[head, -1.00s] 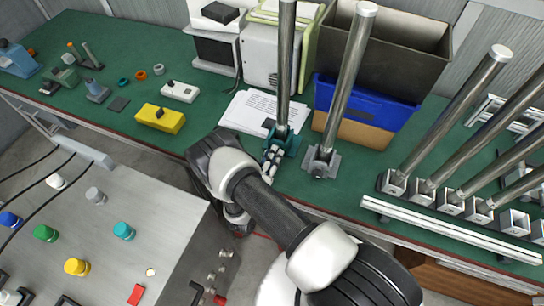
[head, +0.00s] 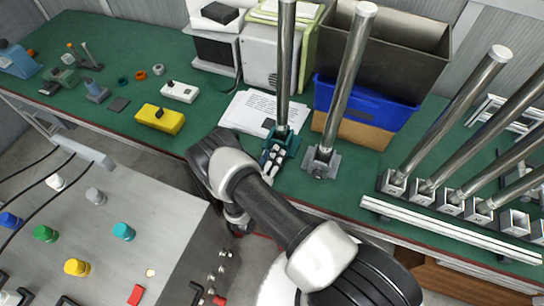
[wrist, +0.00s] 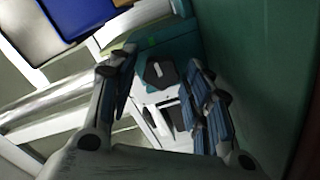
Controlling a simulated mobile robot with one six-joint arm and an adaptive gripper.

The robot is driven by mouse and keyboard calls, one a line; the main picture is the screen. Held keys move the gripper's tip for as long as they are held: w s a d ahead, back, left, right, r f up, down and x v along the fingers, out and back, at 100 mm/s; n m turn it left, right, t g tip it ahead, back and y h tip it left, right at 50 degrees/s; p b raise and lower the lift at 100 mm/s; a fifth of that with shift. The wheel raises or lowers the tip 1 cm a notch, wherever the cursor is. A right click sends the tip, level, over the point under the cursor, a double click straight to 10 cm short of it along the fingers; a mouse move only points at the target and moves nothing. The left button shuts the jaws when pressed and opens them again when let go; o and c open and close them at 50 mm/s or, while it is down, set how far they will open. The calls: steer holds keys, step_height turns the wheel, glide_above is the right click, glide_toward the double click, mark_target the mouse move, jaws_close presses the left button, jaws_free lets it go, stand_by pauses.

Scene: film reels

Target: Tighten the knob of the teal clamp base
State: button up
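The teal clamp base (head: 291,143) stands on the green bench with an upright metal pole (head: 285,60) in it. In the wrist view the teal base (wrist: 178,50) is at the top centre. Its dark, angular knob (wrist: 160,73) shows between my two fingers. My gripper (head: 271,160) is at the near side of the base in the head view. In the wrist view my gripper (wrist: 163,65) is open, with a visible gap between each finger and the knob. In the head view my fingers hide the knob.
A grey clamp base (head: 322,160) with its own pole stands close on the right. A blue bin (head: 365,103) and papers (head: 258,113) lie behind. A yellow box (head: 160,119) is to the left. A control panel (head: 120,205) with coloured knobs fills the lower left.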

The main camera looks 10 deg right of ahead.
steer(key=shift+o, duration=0.2)
steer(key=o, duration=0.4)
steer(key=r, duration=0.5)
steer(key=w+r, duration=0.1)
steer(key=r, duration=0.1)
steer(key=shift+r, duration=0.2)
steer(key=r, duration=0.1)
steer(key=s+r, duration=0.1)
steer(key=shift+s+r, duration=0.3)
steer(key=shift+r, duration=0.05)
steer(key=c, duration=0.4)
steer(key=shift+w, duration=0.2)
steer(key=shift+w+f, duration=0.1)
